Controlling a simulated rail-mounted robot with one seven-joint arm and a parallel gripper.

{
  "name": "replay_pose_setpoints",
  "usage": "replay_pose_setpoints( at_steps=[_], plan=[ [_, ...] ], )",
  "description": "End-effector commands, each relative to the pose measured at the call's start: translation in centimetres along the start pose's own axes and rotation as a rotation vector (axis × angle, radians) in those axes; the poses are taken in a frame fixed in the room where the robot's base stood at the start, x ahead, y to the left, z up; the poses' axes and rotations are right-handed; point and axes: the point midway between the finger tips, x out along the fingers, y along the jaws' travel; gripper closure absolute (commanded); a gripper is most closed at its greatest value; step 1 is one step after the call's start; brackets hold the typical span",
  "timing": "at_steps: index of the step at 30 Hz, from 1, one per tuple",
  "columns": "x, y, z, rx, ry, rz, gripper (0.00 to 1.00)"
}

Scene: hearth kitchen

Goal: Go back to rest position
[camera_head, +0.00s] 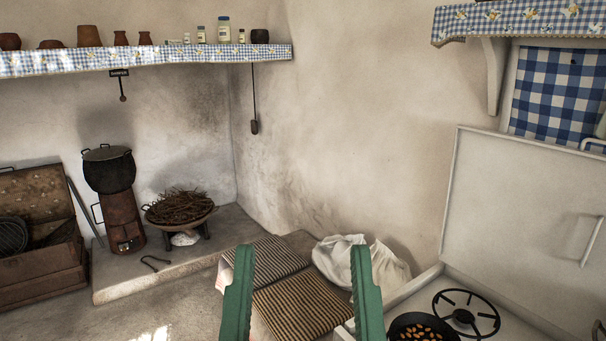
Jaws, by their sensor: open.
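My gripper (302,288) shows at the bottom middle of the head view. Its two green fingers are wide apart, and nothing is held between them. Behind the fingers lie striped cloths (303,309) in brown and black. The rest of my arm is out of the picture.
A white stove with its lid (522,215) raised stands at right, with a dark pan (421,330) of brown pieces beside a burner (466,314). A white sack (343,259) sits behind the fingers. A black pot (108,171) on a clay stove and a twig-filled bowl (180,206) stand left.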

Motion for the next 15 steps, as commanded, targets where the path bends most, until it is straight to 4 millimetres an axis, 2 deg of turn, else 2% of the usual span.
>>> replay_pose_setpoints(
  at_steps=[1,3,9,12,15],
  plan=[
    [3.3,-0.1,-4.7,0.002,-0.001,-0.001,0.41],
    [5.4,-0.1,-7.7,0.005,-0.001,-0.003,0.41],
    [11.3,-0.3,-16.2,0.012,-0.003,-0.008,0.41],
    [13.8,-0.4,-19.6,0.014,-0.004,-0.01,0.41],
    [15.3,-0.5,-21.9,0.017,-0.004,-0.011,0.41]
  ],
)
